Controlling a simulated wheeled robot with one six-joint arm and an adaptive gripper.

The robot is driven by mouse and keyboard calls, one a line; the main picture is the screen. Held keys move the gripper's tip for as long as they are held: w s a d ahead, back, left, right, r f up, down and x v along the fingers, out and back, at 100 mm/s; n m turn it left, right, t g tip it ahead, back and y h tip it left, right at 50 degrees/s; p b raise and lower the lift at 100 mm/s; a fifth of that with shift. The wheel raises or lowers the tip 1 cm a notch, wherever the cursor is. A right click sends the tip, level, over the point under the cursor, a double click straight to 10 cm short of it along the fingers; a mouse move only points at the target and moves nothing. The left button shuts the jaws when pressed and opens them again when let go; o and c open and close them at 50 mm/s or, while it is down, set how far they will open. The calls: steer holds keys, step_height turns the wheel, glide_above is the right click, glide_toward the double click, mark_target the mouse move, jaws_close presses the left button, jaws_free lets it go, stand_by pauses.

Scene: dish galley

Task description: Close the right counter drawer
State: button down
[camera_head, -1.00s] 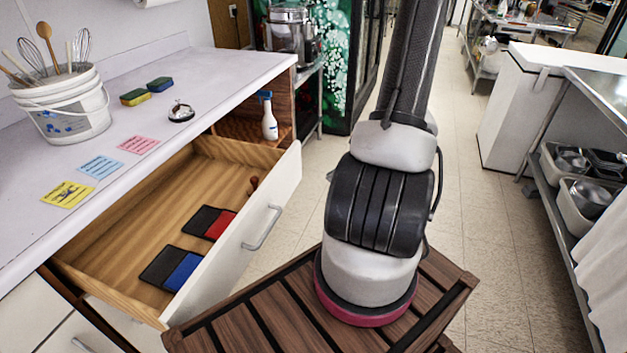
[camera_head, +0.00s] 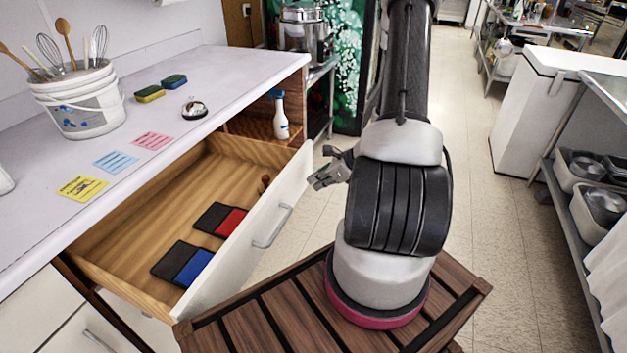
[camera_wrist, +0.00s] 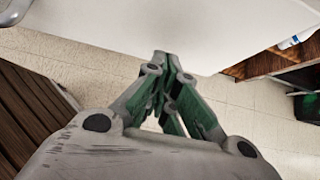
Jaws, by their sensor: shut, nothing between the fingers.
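The counter drawer (camera_head: 225,255) is pulled far out, with its wooden inside showing and its white front facing right. Its metal handle (camera_head: 272,227) is on that front. Inside lie two dark folded items, one with a red part (camera_head: 219,220) and one with a blue part (camera_head: 182,263), and a small brown knob-like thing (camera_head: 266,180). My gripper (camera_head: 318,180) is to the right of the drawer front's far end, near it. In the wrist view my gripper (camera_wrist: 168,60) is shut and empty, its tips seen against the white front (camera_wrist: 200,30); I cannot tell whether they touch.
The counter (camera_head: 130,135) holds a white bucket of utensils (camera_head: 80,105), two sponges, a small round device and three coloured notes. A spray bottle (camera_head: 281,115) stands in the open compartment beyond the drawer. The floor aisle (camera_head: 480,250) to the right is clear.

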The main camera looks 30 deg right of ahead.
steer(key=shift+w+a, duration=0.35)
steer(key=shift+w, duration=0.2)
steer(key=w+a, duration=0.6)
steer(key=w, duration=0.3)
steer(key=w+a, duration=0.6)
steer(key=w, duration=0.3)
steer(key=w+a, duration=0.6)
steer(key=w, duration=0.3)
steer(key=shift+w+a+r, duration=0.1)
steer(key=shift+w+a, duration=0.15)
steer(key=shift+w, duration=0.05)
